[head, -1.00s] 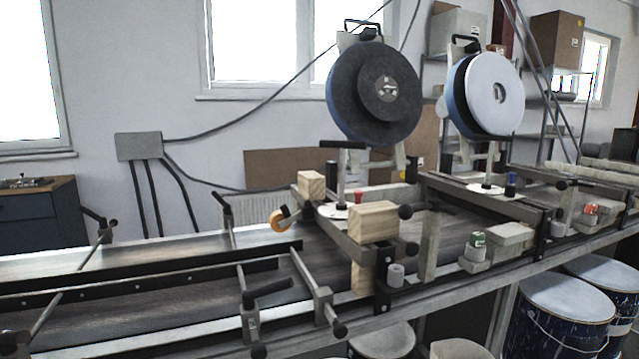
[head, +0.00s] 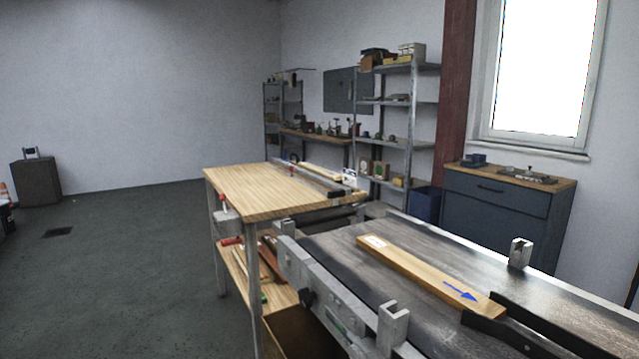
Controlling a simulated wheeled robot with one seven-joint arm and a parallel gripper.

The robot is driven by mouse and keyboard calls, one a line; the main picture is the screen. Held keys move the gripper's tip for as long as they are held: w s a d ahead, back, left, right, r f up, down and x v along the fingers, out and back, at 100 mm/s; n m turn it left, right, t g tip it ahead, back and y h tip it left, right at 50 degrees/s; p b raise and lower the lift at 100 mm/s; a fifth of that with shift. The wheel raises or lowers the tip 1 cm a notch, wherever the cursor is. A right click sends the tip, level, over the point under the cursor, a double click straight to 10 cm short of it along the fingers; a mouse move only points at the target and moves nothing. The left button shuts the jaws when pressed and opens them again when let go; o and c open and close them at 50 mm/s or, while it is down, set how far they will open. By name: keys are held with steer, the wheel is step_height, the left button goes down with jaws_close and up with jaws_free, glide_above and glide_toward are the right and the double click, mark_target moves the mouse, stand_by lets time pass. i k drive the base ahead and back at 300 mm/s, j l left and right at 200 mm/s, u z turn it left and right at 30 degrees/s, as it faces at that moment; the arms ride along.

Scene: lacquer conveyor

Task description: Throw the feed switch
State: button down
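The conveyor (head: 335,248) runs from the middle to the lower right, with a dark belt surface and grey side rail. A wooden board (head: 425,272) with a white label and a blue arrow lies on it, the arrow pointing to the lower right. A black knob (head: 306,297) sits on the near side rail.
A wooden-topped workbench (head: 265,185) adjoins the conveyor's far end, with timber on its lower shelf. A dark cabinet (head: 495,215) and shelves (head: 398,143) stand behind. Open floor (head: 120,275) fills the left.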

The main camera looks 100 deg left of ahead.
mark_target(222, 198)
steer(key=u, duration=3.3)
steer(key=z, duration=0.35)
steer(key=i+j+z, duration=0.2)
steer(key=z, duration=0.25)
steer(key=i+j+z, duration=0.15)
steer(key=j+z, duration=0.35)
steer(key=i+j+z, duration=0.2)
steer(key=j, duration=0.65)
steer(key=i+j+z, duration=0.15)
steer(key=j, duration=0.65)
steer(key=j+z, duration=0.2)
steer(key=j, duration=1.45)
steer(key=i+j, duration=0.15)
steer(key=j, duration=0.6)
steer(key=k+j+u, duration=0.15)
steer(key=j, duration=0.3)
steer(key=k+j+u, duration=0.15)
steer(key=j, duration=0.3)
